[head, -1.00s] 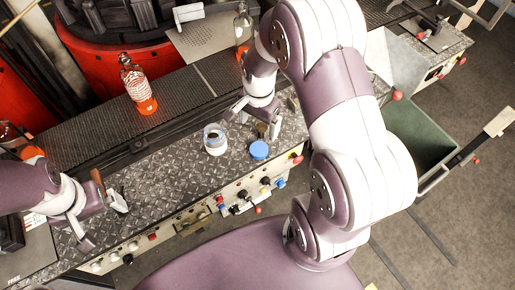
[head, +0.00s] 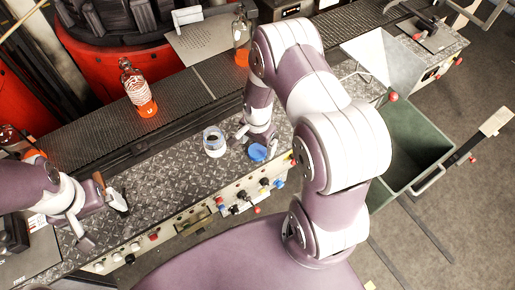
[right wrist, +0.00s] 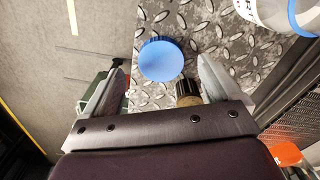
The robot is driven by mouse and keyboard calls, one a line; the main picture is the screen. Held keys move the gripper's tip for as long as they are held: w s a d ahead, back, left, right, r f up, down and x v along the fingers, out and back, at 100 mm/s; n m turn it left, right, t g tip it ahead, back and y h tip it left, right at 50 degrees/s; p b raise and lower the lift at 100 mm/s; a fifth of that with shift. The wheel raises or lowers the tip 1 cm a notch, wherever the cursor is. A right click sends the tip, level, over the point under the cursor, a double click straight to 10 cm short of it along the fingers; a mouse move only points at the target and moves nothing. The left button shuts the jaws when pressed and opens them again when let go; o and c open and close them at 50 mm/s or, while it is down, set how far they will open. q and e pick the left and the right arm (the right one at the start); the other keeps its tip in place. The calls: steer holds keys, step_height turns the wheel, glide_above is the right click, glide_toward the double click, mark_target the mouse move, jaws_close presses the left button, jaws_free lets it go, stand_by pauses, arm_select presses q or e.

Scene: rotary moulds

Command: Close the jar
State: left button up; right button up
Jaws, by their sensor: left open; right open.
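The open jar (head: 214,142), clear with a pale inside, stands upright on the diamond-plate ledge. It is partly seen in the right wrist view (right wrist: 268,14), with a blue band at its rim. The round blue lid (head: 257,152) lies apart from it, on the plate to its right. In the right wrist view the lid (right wrist: 160,60) appears ahead of and between my fingers. My right gripper (right wrist: 160,80) is open and empty, above the plate close to the lid; its arm partly hides it in the head view. My left gripper (head: 103,222) is open over the left of the ledge.
A small brown and black cylinder (right wrist: 187,92) is near my right gripper's finger. Orange-bottomed bottles (head: 138,90) stand behind on the dark belt. Knobs and buttons (head: 240,205) line the ledge's front. A green bin (head: 415,140) is at right.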

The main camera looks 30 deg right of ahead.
steer(key=shift+f, duration=1.35)
arm_select(q)
steer(key=shift+r, duration=0.35)
arm_select(e)
steer(key=c, duration=1.1)
steer(key=shift+r, duration=0.15)
steer(key=r, duration=0.2)
steer(key=d+r+b, duration=0.1)
steer(key=r, duration=0.1)
steer(key=shift+s+r+b, duration=0.1)
steer(key=shift+r+b, duration=0.05)
steer(key=shift+b, duration=0.15)
arm_select(q)
step_height(320, 180, down, 4)
steer(key=shift+b, duration=1.1)
arm_select(e)
steer(key=s+d+r, duration=0.1)
steer(key=d+r, duration=0.1)
steer(key=d, duration=0.1)
steer(key=s+d+r, duration=0.2)
steer(key=d, duration=0.1)
steer(key=s+d+r, duration=0.2)
steer(key=d, duration=0.1)
steer(key=shift+d+r, duration=0.2)
steer(key=shift+r, duration=0.1)
